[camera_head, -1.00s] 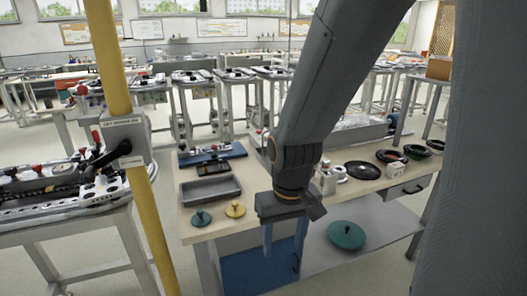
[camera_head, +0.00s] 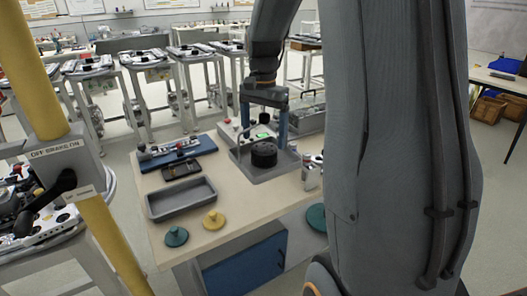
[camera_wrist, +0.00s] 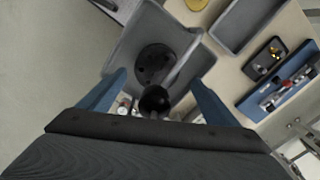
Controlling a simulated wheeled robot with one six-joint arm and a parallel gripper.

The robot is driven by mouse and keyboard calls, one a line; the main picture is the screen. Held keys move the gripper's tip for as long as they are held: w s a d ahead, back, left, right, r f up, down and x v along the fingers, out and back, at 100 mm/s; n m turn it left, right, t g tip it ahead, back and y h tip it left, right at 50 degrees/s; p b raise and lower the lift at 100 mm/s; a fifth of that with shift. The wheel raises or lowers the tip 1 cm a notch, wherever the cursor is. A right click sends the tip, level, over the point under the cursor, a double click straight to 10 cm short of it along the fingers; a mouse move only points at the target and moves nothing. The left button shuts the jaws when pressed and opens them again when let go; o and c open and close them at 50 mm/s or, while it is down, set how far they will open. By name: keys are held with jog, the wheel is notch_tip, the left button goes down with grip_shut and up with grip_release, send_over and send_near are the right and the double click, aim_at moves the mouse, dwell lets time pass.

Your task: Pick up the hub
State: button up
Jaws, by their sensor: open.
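The hub, apparently a dark round part with a black knob, sits in a grey tray (camera_head: 244,171) on the workbench. The hub (camera_head: 264,158) is below my gripper in the head view. My gripper (camera_head: 263,128) is open and empty, with its two blue fingers pointing down either side above the hub. In the wrist view the hub (camera_wrist: 154,62) lies ahead between the open fingers of my gripper (camera_wrist: 158,82), with the knob nearest. I cannot tell the exact height gap. The tray (camera_wrist: 122,50) also shows there.
An empty grey tray (camera_head: 181,199), a green knobbed disc (camera_head: 176,237) and a yellow one (camera_head: 213,221) stand left on the workbench (camera_head: 240,205). A blue tool board (camera_head: 178,153) is behind them. A yellow post (camera_head: 32,78) with a brake lever stands at left.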

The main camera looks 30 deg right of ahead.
aim_at(264, 148)
jog(key=f+p, duration=0.1)
jog(key=f, duration=0.1)
jog(key=s+f+p, duration=0.1)
jog(key=f, duration=0.1)
jog(key=shift+a+f, duration=0.1)
jog(key=shift+f, duration=0.05)
jog(key=shift+w+f, duration=0.1)
jog(key=shift+f, duration=0.45)
jog(key=c, duration=1.7)
